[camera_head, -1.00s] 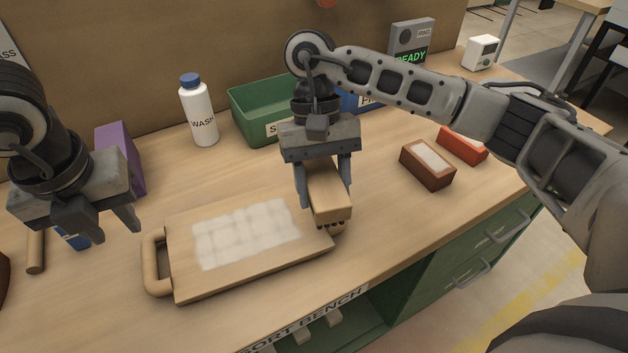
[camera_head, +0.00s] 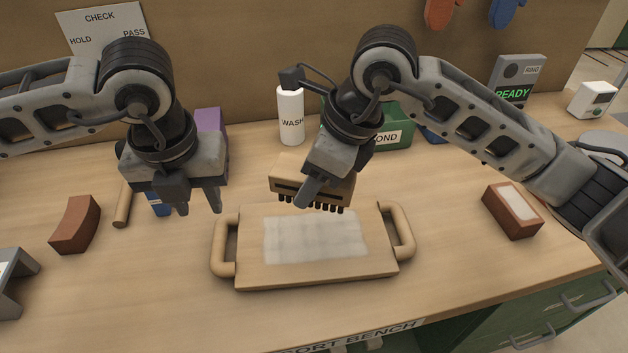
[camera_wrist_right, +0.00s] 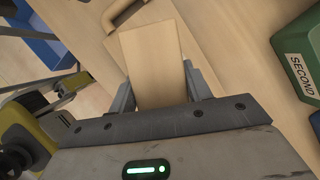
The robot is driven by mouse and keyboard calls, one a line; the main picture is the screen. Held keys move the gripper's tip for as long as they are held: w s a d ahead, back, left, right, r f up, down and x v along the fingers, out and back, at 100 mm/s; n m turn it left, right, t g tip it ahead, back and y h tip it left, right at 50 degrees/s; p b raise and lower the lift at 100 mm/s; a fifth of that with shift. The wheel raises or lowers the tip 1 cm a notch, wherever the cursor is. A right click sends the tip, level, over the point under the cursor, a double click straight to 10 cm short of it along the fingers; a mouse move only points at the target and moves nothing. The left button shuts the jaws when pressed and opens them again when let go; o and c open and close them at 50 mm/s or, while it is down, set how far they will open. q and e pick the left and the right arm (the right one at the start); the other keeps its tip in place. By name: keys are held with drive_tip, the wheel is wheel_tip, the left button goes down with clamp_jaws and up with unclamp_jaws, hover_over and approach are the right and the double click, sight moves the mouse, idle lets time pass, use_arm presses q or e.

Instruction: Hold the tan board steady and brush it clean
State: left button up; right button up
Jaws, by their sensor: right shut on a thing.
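The tan board (camera_head: 250,274) lies flat on the bench with a loop handle at each end. A pale whitish patch (camera_head: 315,237) covers much of its top. My right gripper (camera_head: 312,190) is shut on a tan brush (camera_head: 285,185), whose dark bristles point down at the board's far edge. I cannot tell whether they touch it. The brush body also shows between the fingers in the right wrist view (camera_wrist_right: 153,60). My left gripper (camera_head: 198,208) is open and empty, above and behind the board's left handle (camera_head: 220,245), apart from it.
A WASH bottle (camera_head: 290,115), a green bin (camera_head: 392,130) and a purple block (camera_head: 211,125) stand behind. Brown bricks lie at left (camera_head: 75,225) and right (camera_head: 512,212). A wooden-handled tool (camera_head: 123,205) is left of my left gripper. Bench in front of the board is clear.

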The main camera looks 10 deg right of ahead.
sight(217, 241)
use_arm(q)
drive_tip(key=f, duration=0.4)
drive_tip(key=w+f, duration=0.1)
drive_tip(key=f, duration=0.7)
drive_tip(key=shift+w, duration=0.4)
drive_tip(key=shift+r, duration=0.1)
clamp_jaws()
idle(0.3)
